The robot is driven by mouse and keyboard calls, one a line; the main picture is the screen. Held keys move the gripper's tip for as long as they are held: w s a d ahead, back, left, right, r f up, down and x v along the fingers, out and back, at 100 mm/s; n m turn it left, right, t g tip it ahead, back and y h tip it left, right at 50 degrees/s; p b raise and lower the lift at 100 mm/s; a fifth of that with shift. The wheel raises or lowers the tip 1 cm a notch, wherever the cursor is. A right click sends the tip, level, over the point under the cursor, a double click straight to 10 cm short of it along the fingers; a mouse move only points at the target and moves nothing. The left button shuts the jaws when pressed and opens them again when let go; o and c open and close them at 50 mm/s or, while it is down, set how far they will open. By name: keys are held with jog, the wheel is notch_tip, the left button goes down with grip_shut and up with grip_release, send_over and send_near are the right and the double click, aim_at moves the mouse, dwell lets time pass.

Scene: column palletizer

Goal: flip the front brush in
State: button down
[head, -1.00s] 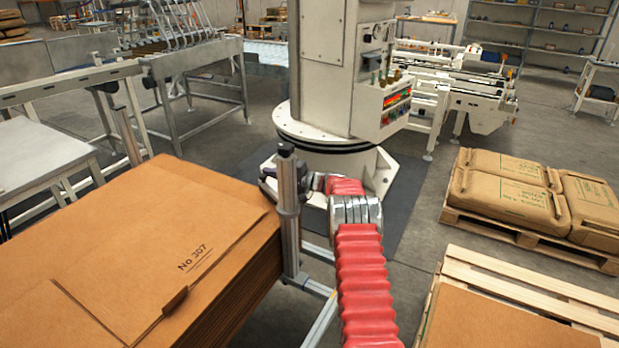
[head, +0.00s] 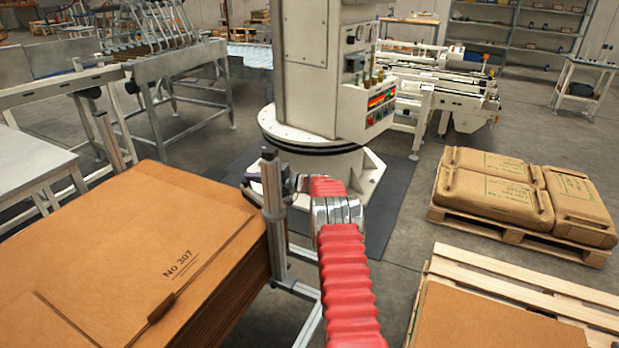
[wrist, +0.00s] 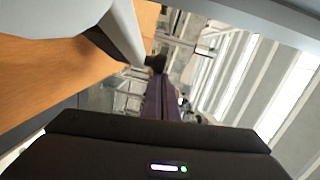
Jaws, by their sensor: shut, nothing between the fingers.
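The stack of brown cardboard sheets (head: 110,240), marked "No 307", fills the lower left of the head view. A grey metal post (head: 273,215) with a dark cap stands at its right corner. I cannot clearly make out the front brush. My red-sleeved arm (head: 345,270) reaches to just behind this post, and the post partly hides my gripper (head: 252,178). In the wrist view my gripper (wrist: 158,75) is shut and empty, its dark purple fingers together. A small dark block shows at their tips; I cannot tell whether they touch it. A grey part (wrist: 75,20) crosses the upper left there.
A white palletizer column (head: 325,75) stands just beyond my arm. Pallets with brown sacks (head: 490,185) and a cardboard sheet (head: 475,315) are at the right. A grey conveyor frame (head: 170,70) is at the left. Open floor lies between the column and the sacks.

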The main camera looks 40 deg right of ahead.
jog(key=shift+d, duration=0.2)
jog(key=s+d+r, duration=0.1)
jog(key=s+d, duration=0.3)
jog(key=d, duration=0.8)
jog(key=shift+s+r, duration=0.15)
jog(key=shift+s, duration=0.05)
jog(key=shift+s, duration=0.1)
dwell(0.6)
